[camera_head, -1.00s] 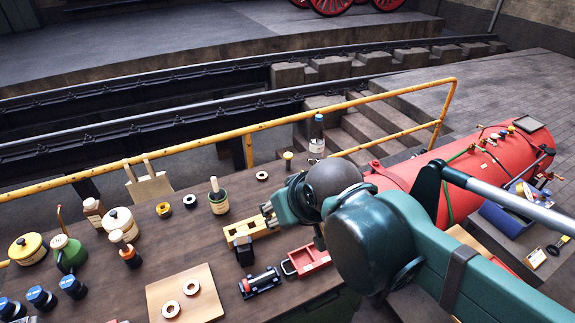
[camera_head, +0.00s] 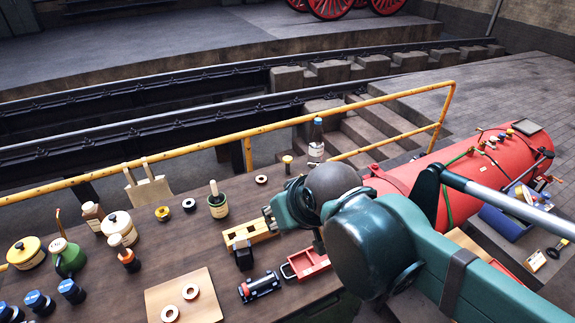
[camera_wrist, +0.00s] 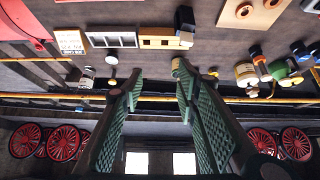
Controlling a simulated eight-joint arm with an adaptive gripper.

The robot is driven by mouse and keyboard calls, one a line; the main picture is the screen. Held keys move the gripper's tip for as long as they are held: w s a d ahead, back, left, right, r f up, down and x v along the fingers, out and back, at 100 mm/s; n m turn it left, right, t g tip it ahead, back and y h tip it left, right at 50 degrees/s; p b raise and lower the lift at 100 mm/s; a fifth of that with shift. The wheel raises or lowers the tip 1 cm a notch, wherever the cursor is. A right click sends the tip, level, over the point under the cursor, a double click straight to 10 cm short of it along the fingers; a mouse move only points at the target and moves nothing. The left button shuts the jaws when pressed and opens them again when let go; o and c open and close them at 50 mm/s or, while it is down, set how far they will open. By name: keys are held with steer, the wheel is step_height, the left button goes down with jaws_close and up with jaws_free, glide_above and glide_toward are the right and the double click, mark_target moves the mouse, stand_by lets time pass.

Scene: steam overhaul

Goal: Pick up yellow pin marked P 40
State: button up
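A small pin with a pale yellow head and dark stem (camera_head: 287,160) stands upright at the back of the bench, beside a labelled bottle. No P 40 mark is readable on it. What seems to be its pale round head (camera_wrist: 112,84) shows left of the fingers in the wrist view. A yellow ring-like piece (camera_head: 162,213) lies further left, also with no readable mark. My gripper (camera_wrist: 158,82) is open and empty, its green-padded fingers wide apart. In the head view my gripper (camera_head: 268,218) is above the bench by the holed wooden block, partly hidden by my arm.
The wooden block (camera_head: 250,234), a red tray (camera_head: 305,264) and a board with rings (camera_head: 183,300) lie in front. A yellow rail (camera_head: 205,147) runs behind the bench.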

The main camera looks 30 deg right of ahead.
steer(key=shift+w, duration=0.1)
steer(key=w+d+r+n+g, duration=0.1)
steer(key=w+d+r+n, duration=0.1)
steer(key=w, duration=0.5)
steer(key=w+d+r+n+g, duration=0.1)
steer(key=w+d+r+n, duration=0.15)
steer(key=w, duration=0.45)
steer(key=n+g+b, duration=0.1)
steer(key=n+g, duration=0.4)
steer(key=n, duration=0.5)
glide_above(287, 158)
steer(key=f, duration=2.5)
steer(key=shift+s+f, duration=0.2)
steer(key=shift+w+d+f, duration=0.1)
steer(key=shift+f, duration=0.25)
steer(key=shift+f, duration=0.1)
steer(key=shift+f, duration=3.3)
